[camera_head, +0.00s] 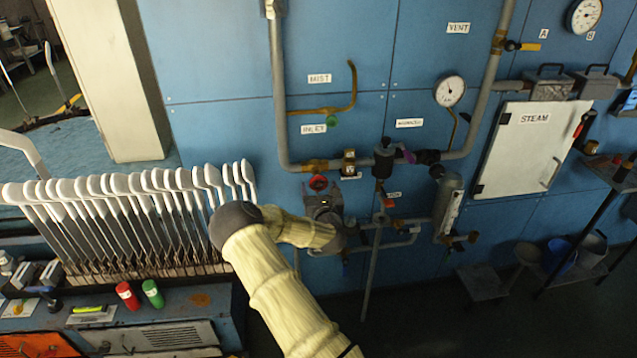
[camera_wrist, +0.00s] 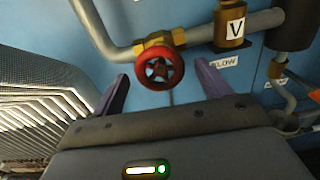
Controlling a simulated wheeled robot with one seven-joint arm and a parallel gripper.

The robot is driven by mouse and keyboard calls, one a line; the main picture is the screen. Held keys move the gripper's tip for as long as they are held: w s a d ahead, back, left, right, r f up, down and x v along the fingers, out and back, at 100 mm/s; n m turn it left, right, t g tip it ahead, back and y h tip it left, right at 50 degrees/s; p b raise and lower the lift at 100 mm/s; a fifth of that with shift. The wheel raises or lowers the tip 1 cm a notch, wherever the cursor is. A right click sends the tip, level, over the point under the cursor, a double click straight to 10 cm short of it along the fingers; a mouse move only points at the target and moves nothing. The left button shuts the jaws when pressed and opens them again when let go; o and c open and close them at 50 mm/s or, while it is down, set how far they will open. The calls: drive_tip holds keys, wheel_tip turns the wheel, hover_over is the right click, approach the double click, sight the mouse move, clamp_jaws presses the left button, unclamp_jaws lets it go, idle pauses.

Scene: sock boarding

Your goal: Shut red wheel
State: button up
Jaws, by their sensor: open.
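The red wheel (camera_wrist: 160,69) is a small round handwheel with a star-shaped centre, on a brass valve in a grey pipe. In the wrist view it sits between and just beyond the two fingertips of my gripper (camera_wrist: 162,85), which is open and empty. I see no contact between the fingers and the wheel. In the head view the red wheel (camera_head: 318,183) shows on the pipe just above my gripper (camera_head: 325,208). My arm, in a pale ribbed cover, reaches up to it from the bottom.
A rack of white sock boards (camera_head: 120,215) stands to the left of my arm. A brass valve marked V (camera_wrist: 233,27) is right of the wheel. A black valve body (camera_head: 384,160), a pressure gauge (camera_head: 450,91) and a white STEAM door (camera_head: 530,148) lie further right on the blue wall.

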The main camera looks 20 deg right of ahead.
drive_tip(key=shift+x, duration=1.25)
drive_tip(key=c, duration=1)
